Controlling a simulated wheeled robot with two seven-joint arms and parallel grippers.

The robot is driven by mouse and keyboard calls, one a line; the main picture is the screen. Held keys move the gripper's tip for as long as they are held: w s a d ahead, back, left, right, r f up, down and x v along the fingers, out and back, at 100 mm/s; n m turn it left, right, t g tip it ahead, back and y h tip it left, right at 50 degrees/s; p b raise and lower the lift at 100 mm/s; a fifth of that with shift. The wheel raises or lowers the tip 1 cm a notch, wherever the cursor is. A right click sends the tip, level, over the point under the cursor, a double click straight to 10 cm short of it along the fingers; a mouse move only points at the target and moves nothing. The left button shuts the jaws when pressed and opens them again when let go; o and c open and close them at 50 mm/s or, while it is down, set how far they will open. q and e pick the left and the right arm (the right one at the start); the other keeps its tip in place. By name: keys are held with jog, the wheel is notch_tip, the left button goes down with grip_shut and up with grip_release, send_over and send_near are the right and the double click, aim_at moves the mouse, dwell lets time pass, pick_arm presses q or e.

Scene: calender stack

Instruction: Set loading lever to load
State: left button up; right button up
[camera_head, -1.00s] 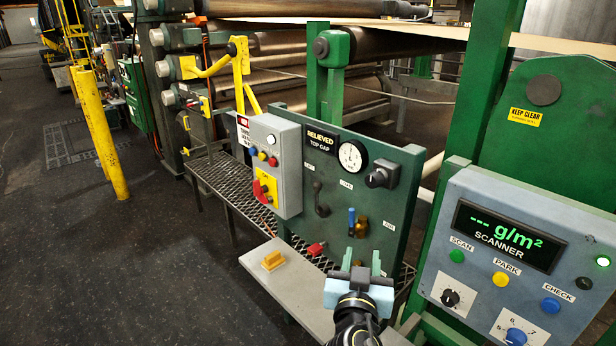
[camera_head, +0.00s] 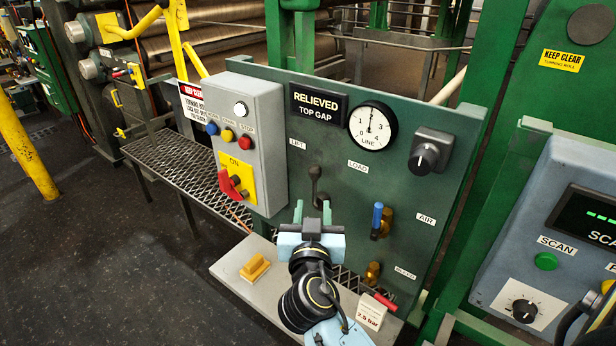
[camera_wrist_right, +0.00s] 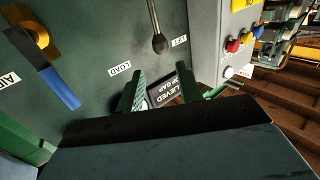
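The loading lever (camera_head: 318,190) is a dark lever on the green panel, between the LIFT label (camera_head: 297,144) and the LOAD label (camera_head: 358,166). In the wrist view, which is upside down, its rod ends in a dark round knob (camera_wrist_right: 158,43) near the LIFT label. My right gripper (camera_head: 312,212) is just below and in front of the lever in the head view. Its two green fingers are apart with nothing between them in the wrist view (camera_wrist_right: 175,92), and the knob is clear of them. The display (camera_head: 318,105) reads RELIEVED, TOP GAP. My left gripper is out of view.
A blue-handled valve (camera_head: 378,220) and brass bleed valve (camera_head: 372,274) are right of the gripper. A grey box (camera_head: 262,110) with buttons and a red switch stands left. A grey shelf (camera_head: 225,268) with a yellow block (camera_head: 255,267) lies below. The LINE gauge (camera_head: 373,126) is above.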

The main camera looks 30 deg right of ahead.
aim_at(315, 176)
jog(key=p+x, duration=0.3)
jog(key=x, duration=0.9)
jog(key=shift+w, duration=0.15)
jog(key=shift+w+d+p, duration=0.3)
jog(key=shift+w+d, duration=0.05)
jog(key=shift+w, duration=0.1)
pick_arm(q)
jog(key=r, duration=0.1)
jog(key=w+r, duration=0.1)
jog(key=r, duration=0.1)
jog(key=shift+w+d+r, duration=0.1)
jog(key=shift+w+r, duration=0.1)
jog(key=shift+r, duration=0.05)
pick_arm(e)
grip_shut()
